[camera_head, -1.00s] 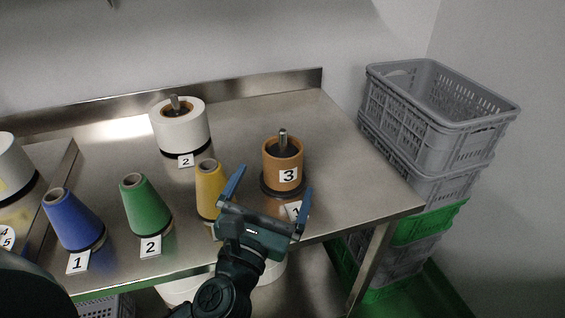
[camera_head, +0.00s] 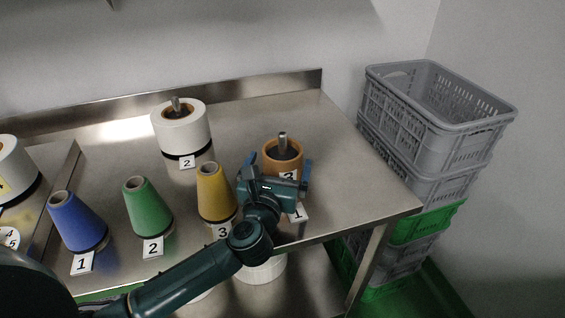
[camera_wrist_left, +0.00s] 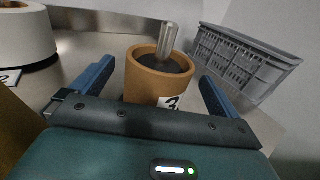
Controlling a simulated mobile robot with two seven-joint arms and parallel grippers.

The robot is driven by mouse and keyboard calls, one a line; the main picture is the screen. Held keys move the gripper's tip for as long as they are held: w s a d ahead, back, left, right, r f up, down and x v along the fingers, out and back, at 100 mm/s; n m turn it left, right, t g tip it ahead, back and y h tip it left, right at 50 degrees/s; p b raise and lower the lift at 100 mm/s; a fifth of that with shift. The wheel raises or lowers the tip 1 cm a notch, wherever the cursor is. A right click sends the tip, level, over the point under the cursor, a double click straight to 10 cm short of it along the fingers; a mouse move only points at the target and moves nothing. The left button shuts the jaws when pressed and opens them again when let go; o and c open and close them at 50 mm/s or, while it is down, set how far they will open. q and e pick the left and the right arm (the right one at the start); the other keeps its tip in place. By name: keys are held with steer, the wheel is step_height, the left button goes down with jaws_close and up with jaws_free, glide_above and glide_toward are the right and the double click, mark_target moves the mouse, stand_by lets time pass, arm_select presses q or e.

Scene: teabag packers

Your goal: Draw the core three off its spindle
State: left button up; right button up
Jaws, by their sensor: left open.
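Core three (camera_head: 283,152) is a short orange-brown tube with a white label "3", standing upright on a metal spindle (camera_head: 283,139) at the right of the steel table. In the left wrist view the core (camera_wrist_left: 146,83) sits between my two blue fingers, with the spindle (camera_wrist_left: 167,40) poking up out of its dark hollow. My left gripper (camera_head: 278,166) is open at the core's near side, a finger on either side; whether they touch it I cannot tell. In the head view the gripper hides the core's lower part. My right gripper is not seen.
A white roll (camera_head: 181,131) on spindle 2 stands farther back. Blue (camera_head: 76,221), green (camera_head: 147,206) and yellow (camera_head: 214,192) cones stand along the front, the yellow one just left of my gripper. Stacked grey crates (camera_head: 435,118) stand beyond the table's right edge.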

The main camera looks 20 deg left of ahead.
arm_select(q)
steer(key=shift+w+a, duration=0.1)
steer(key=shift+w, duration=1.05)
steer(key=c, duration=0.9)
